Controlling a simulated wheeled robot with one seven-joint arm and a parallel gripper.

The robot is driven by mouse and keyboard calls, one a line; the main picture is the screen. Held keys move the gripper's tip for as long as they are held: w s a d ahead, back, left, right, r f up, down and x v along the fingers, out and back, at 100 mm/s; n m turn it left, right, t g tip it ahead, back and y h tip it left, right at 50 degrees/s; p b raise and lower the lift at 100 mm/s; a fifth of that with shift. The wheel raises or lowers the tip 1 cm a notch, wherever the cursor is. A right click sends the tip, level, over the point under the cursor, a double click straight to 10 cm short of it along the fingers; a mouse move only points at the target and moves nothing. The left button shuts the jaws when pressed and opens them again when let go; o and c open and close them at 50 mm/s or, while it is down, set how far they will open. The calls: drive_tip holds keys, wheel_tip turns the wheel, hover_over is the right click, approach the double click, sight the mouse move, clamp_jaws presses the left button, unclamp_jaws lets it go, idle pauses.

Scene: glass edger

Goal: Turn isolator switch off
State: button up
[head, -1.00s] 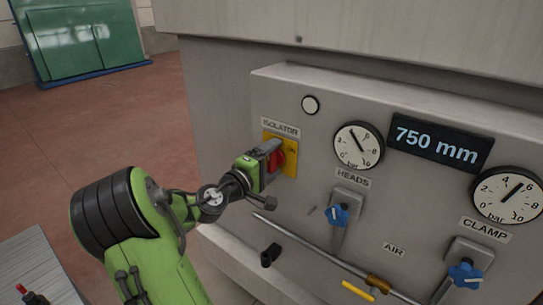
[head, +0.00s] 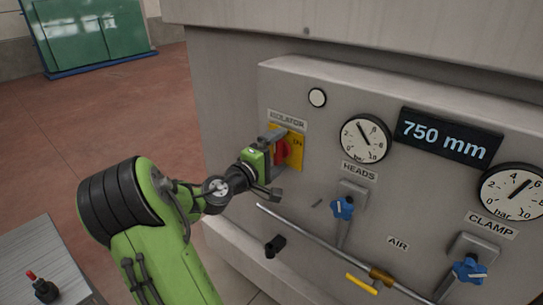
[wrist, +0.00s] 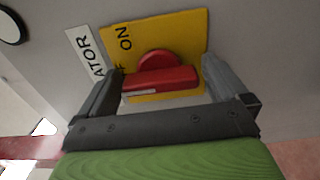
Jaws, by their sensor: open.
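The isolator switch is a red rotary handle (head: 281,152) on a yellow plate (head: 296,152) under the ISOLATOR label (head: 287,119). In the wrist view the red handle (wrist: 160,80) lies between the two fingers of my gripper (wrist: 165,85), with the yellow plate (wrist: 185,40) behind it. The plate shows the word ON; other lettering is partly hidden by a finger. My gripper (head: 274,146) is open in front of the switch, one finger on each side of the handle. Gaps show between the fingers and the handle in the wrist view.
Right of the switch are the HEADS gauge (head: 365,139), a blue knob (head: 343,207), a 750 mm display (head: 448,137), the CLAMP gauge (head: 514,191) and another blue knob (head: 469,270). A pipe with a yellow lever (head: 361,284) runs below. A grey table (head: 40,255) stands lower left.

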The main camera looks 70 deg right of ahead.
drive_tip(key=b+v, duration=0.2)
drive_tip(key=v, duration=1.3)
drive_tip(key=shift+w+a, duration=0.2)
drive_tip(key=shift+a, duration=0.1)
